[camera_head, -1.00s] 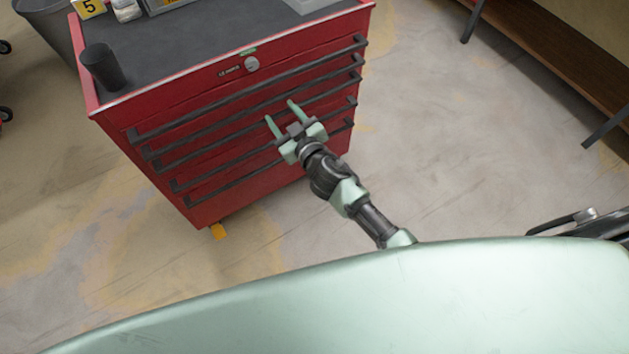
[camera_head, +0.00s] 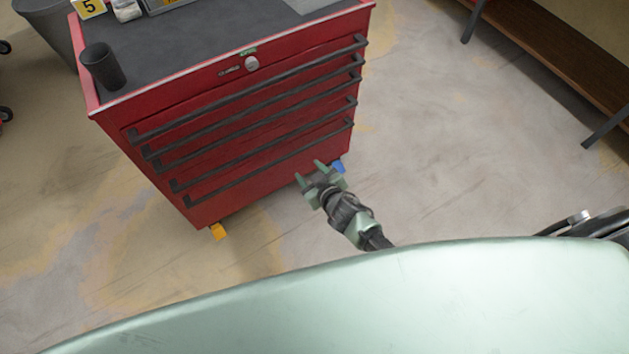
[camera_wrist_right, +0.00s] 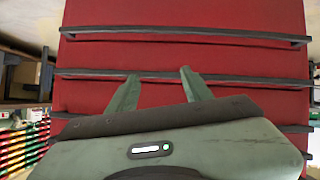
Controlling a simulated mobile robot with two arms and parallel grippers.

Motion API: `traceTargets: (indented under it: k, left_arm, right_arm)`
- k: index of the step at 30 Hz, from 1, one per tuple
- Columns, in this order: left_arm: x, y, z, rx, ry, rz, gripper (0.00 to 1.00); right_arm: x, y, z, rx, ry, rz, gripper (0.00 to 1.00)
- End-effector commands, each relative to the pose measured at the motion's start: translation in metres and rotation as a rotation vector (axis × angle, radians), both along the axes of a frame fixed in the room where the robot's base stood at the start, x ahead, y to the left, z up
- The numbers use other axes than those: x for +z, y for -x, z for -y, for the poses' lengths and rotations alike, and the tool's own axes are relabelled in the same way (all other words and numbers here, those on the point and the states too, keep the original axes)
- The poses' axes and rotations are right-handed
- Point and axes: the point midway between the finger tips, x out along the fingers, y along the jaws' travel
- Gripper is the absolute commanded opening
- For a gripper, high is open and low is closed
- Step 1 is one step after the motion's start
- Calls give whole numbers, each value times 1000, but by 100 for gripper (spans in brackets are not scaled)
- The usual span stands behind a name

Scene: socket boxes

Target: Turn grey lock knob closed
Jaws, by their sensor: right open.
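The grey lock knob (camera_head: 252,63) is a small round knob on the upper front of the red tool cabinet (camera_head: 250,195), above the drawer handles. My right gripper (camera_head: 310,171) is open and empty, low near the cabinet's bottom right, well below and apart from the knob. In the right wrist view, its two green fingers (camera_wrist_right: 160,80) point at the red drawer fronts and dark bar handles; the knob is not seen there. How the knob is turned is too small to tell. My left gripper is not in view.
A dark cup (camera_head: 103,67) stands on the cabinet's dark top near the left edge, with a yellow number card (camera_head: 89,7) behind it. Long drawer handles (camera_head: 255,92) stick out from the front. The floor right of the cabinet is clear up to a brown bench (camera_head: 560,45).

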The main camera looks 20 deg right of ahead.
Motion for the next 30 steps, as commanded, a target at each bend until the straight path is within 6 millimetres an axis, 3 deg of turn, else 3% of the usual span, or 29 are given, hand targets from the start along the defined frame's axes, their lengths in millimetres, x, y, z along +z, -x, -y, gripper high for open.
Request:
traceTargets:
  k: [9,27,30]
  left_arm:
    - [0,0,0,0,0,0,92]
    - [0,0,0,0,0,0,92]
    - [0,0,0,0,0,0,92]
  right_arm:
    - [-26,18,7,-10,7,-58,50]
    - [-27,19,8,-10,7,-62,50]
    - [-36,26,10,-14,9,-81,50]
